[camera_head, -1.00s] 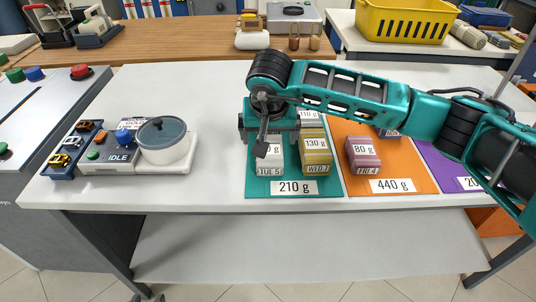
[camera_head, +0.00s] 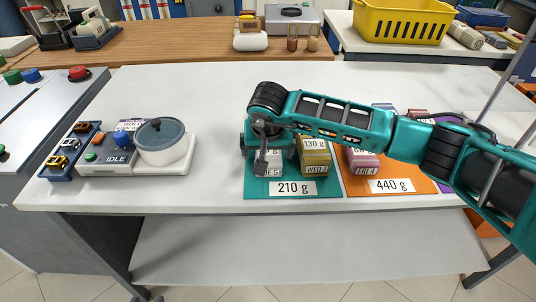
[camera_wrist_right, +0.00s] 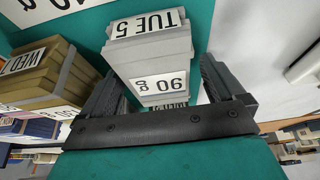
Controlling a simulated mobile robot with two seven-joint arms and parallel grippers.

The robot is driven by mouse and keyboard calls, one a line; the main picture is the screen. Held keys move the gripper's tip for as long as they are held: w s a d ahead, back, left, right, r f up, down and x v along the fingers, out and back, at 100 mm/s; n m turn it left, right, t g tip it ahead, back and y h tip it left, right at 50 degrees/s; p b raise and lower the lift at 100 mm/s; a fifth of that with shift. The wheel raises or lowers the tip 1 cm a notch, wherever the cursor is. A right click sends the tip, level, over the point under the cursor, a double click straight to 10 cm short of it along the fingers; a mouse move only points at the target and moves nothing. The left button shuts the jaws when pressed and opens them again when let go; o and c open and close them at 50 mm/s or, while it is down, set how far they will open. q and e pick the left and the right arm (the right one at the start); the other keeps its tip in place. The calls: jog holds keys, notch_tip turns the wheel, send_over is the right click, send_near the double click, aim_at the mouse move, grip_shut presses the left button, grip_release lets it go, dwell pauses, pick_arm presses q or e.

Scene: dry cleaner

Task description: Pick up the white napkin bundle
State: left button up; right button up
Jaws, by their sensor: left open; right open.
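The white napkin bundle (camera_head: 268,169) stands on the green mat (camera_head: 250,188) near its front left, mostly hidden by my right gripper in the head view. In the right wrist view the bundle (camera_wrist_right: 150,62) carries the tags "TUE 5" and "90 g". My right gripper (camera_head: 270,153) is low over the mat from above. Its open fingers lie on either side of the bundle in the right wrist view (camera_wrist_right: 160,76), with a gap visible on both sides. My left gripper is not in view.
A yellow bundle (camera_head: 315,163) tagged "WED 7" stands close to the right. A pink bundle (camera_head: 362,163) sits on the orange mat (camera_head: 415,184). A scale reading "IDLE" with a lidded pot (camera_head: 163,146) stands at left. The white table between pot and green mat is clear.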

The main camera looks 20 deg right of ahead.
jog(key=shift+f, duration=0.1)
jog(key=c, duration=1.1)
